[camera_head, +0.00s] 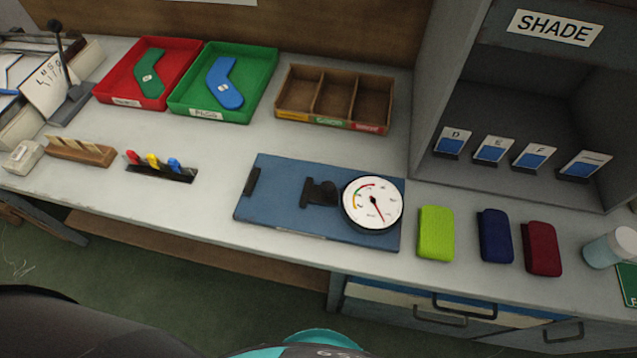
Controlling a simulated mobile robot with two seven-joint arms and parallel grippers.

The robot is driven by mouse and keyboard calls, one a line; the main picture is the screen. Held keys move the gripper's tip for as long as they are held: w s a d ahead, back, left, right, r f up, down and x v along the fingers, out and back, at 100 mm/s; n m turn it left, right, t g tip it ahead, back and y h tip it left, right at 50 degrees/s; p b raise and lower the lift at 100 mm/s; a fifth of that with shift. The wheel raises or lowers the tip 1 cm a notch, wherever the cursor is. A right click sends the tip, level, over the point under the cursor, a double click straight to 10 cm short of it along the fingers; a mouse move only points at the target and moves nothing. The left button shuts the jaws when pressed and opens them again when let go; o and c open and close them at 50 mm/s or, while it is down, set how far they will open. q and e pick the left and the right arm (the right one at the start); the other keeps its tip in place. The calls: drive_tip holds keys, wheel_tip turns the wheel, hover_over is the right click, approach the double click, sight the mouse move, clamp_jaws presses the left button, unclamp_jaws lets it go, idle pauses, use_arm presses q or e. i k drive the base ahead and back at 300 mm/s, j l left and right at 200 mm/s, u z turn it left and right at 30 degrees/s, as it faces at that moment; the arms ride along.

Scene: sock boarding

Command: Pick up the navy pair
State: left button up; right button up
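A navy, rounded, block-like item (495,236), which looks like the navy pair, lies on the bench near its front edge. It sits between a lime green item (436,233) on its left and a dark red item (542,248) of similar shape on its right. The red one is very close to it; a wider gap separates it from the green one. Nothing covers the navy item. Neither of my grippers shows in the head view; only dark and teal parts of my own body show at the bottom edge.
A blue board with a round dial gauge (372,203) lies left of the green item. Behind is the grey SHADE booth (480,85) with several blue cards. Red (112,88) and green (262,85) trays and a divided wooden box (283,98) stand further back.

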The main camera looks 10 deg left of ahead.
sight(496, 241)
drive_tip(key=z, duration=1.35)
drive_tip(key=i+l+u, duration=0.15)
drive_tip(key=l+u, duration=0.3)
drive_tip(key=i+l+u, duration=0.1)
drive_tip(key=l+u, duration=0.8)
drive_tip(key=i+j, duration=0.05)
